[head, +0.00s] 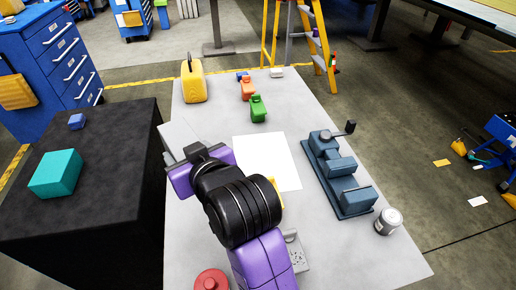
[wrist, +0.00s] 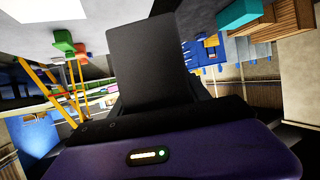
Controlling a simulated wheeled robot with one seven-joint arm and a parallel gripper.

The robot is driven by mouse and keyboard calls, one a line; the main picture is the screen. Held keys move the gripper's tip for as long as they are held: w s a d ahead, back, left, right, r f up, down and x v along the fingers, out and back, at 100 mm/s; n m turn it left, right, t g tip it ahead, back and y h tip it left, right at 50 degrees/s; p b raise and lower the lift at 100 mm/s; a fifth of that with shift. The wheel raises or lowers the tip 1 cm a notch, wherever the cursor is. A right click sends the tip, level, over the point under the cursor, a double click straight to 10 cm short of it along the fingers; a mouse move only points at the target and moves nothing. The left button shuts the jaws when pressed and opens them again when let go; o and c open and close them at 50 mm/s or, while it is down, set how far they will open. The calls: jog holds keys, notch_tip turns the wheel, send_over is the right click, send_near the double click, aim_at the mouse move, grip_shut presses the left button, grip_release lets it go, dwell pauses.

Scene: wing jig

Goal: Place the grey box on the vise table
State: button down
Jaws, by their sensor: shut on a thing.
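The grey box (head: 180,135) shows in the head view as a pale grey block just beyond my purple wrist, over the left edge of the vise table (head: 215,120). My gripper (head: 176,157) is shut on it; my wrist hides the fingers and the box's near part. The box looks raised above the tabletop, but its height is hard to judge. In the wrist view a dark flat shape fills the middle above my purple housing; I cannot tell whether it is a finger or the box. The blue-grey vise (head: 340,172) stands on the table's right side.
A white sheet (head: 268,161) lies mid-table. A yellow can (head: 194,82), orange (head: 248,89) and green (head: 258,108) containers stand at the back. A can (head: 388,221) is near the right edge. A black stand (head: 100,190) at left bears a teal box (head: 55,174).

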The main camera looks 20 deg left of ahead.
notch_tip(320, 180, down, 3)
jog(key=shift+f+b, duration=0.2)
jog(key=shift+b, duration=1)
notch_tip(320, 180, down, 20)
jog(key=shift+r, duration=0.1)
jog(key=shift+f, duration=0.3)
jog(key=c, duration=0.5)
grip_release()
